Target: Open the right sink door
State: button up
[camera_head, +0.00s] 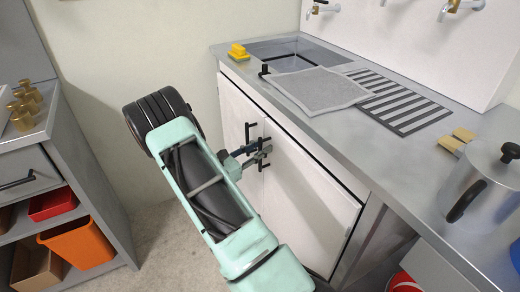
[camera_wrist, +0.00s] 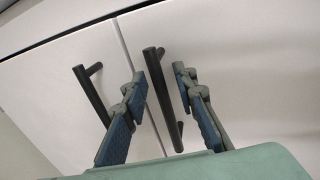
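The right sink door (camera_head: 310,200) is a white panel under the counter, and it looks closed. Its black bar handle (camera_wrist: 163,95) stands near the gap between the two doors. My gripper (camera_wrist: 159,76) is open, with one finger on each side of this handle. Space shows between the handle and both fingers in the wrist view. In the head view my gripper (camera_head: 260,154) reaches the door front, and the fingers partly hide the handle. The left sink door (camera_head: 233,105) is also closed, and its handle (camera_wrist: 90,95) lies outside my left finger.
The metal counter (camera_head: 345,125) overhangs the doors and holds a grey cloth (camera_head: 318,89), a yellow sponge (camera_head: 238,52) and a lidded pot (camera_head: 485,190). A grey drawer unit (camera_head: 85,165) with an orange bin (camera_head: 78,243) stands at left. Bare floor lies between.

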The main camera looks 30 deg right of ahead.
grip_shut()
jog(key=shift+a, duration=0.1)
dwell(0.3)
